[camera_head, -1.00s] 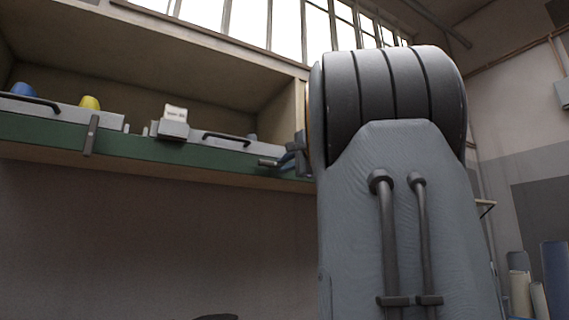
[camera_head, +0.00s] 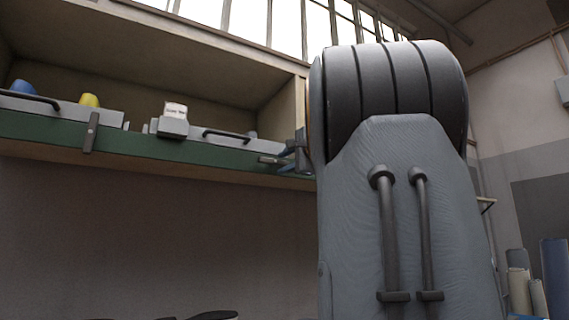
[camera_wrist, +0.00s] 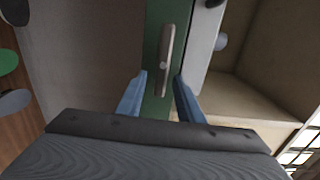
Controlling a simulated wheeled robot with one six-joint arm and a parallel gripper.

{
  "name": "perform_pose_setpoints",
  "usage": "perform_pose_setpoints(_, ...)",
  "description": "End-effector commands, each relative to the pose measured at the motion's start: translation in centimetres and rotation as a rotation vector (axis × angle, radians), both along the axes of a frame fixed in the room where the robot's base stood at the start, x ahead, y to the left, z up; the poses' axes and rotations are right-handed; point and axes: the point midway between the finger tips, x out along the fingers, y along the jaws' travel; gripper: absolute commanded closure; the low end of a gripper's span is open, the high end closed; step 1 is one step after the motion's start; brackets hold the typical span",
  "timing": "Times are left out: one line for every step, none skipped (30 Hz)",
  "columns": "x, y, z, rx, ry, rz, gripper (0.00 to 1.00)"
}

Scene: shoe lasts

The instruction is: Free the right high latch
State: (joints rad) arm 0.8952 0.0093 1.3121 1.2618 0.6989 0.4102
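The right high latch (camera_head: 270,160) is a small grey bar on the green front edge (camera_head: 220,156) of the high shelf. It lies roughly along the edge. In the wrist view the latch (camera_wrist: 167,48) is a long grey bar on the green strip (camera_wrist: 153,108), slightly tilted to it. My gripper (camera_head: 292,160) is at the right end of the edge, mostly hidden behind my arm. In the wrist view my gripper (camera_wrist: 160,76) has its two blue fingers apart, one on each side of the latch's near end, with gaps visible. The left latch (camera_head: 91,132) stands upright across the edge.
Grey cases with dark handles (camera_head: 229,135) sit on the shelf, with a white card holder (camera_head: 174,121), a yellow last (camera_head: 89,100) and a blue last (camera_head: 22,87). The shelf's right side wall (camera_head: 290,105) is close to my gripper. Rolls (camera_head: 519,290) stand at the lower right.

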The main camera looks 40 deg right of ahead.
Motion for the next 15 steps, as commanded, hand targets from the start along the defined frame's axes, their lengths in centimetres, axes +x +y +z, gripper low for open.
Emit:
perform_pose_setpoints(-0.2,0.0,0.0,-0.001,-0.001,-0.001,0.66)
perform_pose_setpoints(-0.5,0.1,0.0,-0.001,-0.001,-0.001,0.66)
perform_pose_setpoints(-0.9,0.1,0.0,-0.001,-0.002,-0.002,0.66)
perform_pose_setpoints(-1.3,0.2,0.0,-0.001,-0.002,-0.003,0.66)
perform_pose_setpoints(-1.7,0.3,0.1,-0.002,-0.003,-0.004,0.66)
perform_pose_setpoints(-2.3,0.5,0.0,-0.001,-0.002,-0.003,0.66)
perform_pose_setpoints(-2.8,0.6,-0.1,-0.001,-0.002,-0.003,0.66)
perform_pose_setpoints(-3.4,0.7,0.0,-0.001,-0.002,-0.004,0.66)
perform_pose_setpoints(-4.0,0.9,0.0,-0.001,-0.002,-0.004,0.66)
perform_pose_setpoints(-4.5,1.0,-0.1,-0.001,-0.001,-0.003,0.66)
perform_pose_setpoints(-5.0,1.1,-0.1,-0.001,-0.001,-0.004,0.66)
perform_pose_setpoints(-5.5,1.2,-0.1,-0.001,-0.001,-0.004,0.66)
perform_pose_setpoints(-5.9,1.3,-0.1,-0.001,0.0,-0.003,0.66)
perform_pose_setpoints(-6.2,1.4,-0.1,-0.001,0.0,-0.003,0.66)
perform_pose_setpoints(-6.7,1.5,-0.1,-0.001,-0.001,-0.003,0.66)
